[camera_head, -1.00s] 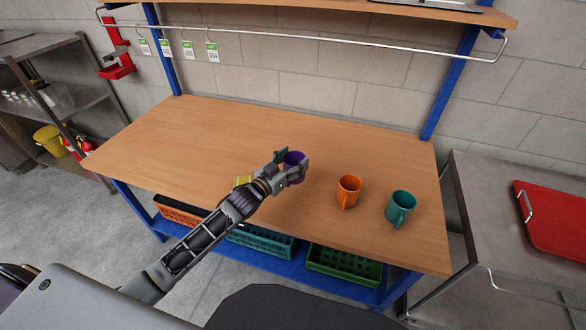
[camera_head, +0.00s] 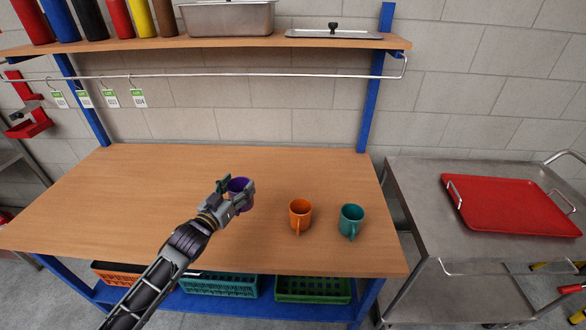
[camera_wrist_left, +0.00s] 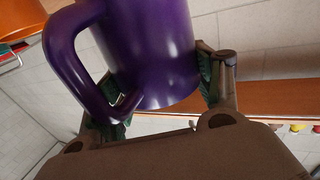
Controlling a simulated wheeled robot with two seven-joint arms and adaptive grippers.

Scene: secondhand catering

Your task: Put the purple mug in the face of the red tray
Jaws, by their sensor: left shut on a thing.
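Whether the mug touches the table is hard to tell. The red tray (camera_head: 510,208) lies flat and empty on a metal cart at the right, well away from the mug. My right gripper is not in view.
An orange mug (camera_head: 300,215) and a teal mug (camera_head: 351,220) stand on the wooden table (camera_head: 130,190), right of my gripper. The metal cart (camera_head: 410,190) stands beside the table, with a gap between. A shelf (camera_head: 230,42) and a hanging rail (camera_head: 250,75) are above the table.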

